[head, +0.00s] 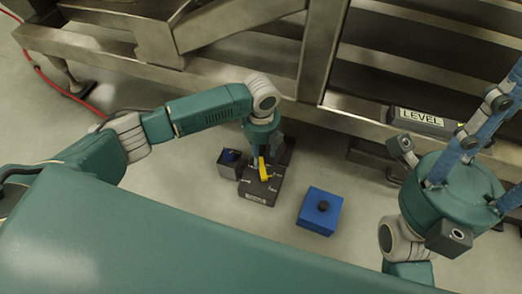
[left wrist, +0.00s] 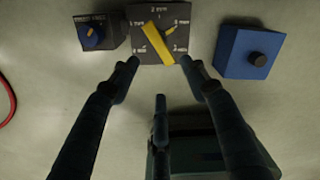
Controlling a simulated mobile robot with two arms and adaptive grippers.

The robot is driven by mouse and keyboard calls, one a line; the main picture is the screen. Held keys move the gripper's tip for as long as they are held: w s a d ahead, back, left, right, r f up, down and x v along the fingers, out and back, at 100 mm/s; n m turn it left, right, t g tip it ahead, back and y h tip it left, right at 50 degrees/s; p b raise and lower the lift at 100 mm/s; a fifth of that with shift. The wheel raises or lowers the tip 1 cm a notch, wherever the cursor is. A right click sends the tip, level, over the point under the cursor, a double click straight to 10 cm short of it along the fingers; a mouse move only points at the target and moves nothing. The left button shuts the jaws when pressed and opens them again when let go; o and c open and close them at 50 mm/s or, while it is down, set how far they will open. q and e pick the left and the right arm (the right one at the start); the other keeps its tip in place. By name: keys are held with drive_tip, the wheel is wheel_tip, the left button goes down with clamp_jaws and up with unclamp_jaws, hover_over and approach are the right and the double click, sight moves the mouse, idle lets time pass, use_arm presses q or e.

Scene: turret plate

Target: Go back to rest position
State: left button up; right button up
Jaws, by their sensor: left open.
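My left gripper (head: 262,148) points down just above the dark dial box with the yellow knob (head: 264,170). In the left wrist view my left gripper (left wrist: 160,82) is open and empty, its fingers spread below and beside the yellow knob (left wrist: 159,42). The dark dial box (left wrist: 190,18) has white mm marks around the knob, which lies slanted from upper left to lower right. I cannot tell whether a finger touches the box. My right gripper (head: 480,140) is at the right edge with its fingers partly cut off, away from the boxes.
A small dark box with a blue knob (head: 230,157) stands left of the dial box. A blue box with a black knob (head: 320,210) stands to the right. A metal frame (head: 320,50) fills the back, with a box marked LEVEL (head: 422,118). A red cable (head: 60,85) runs at left.

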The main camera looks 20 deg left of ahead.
use_arm(q)
drive_tip(key=shift+r, duration=0.4)
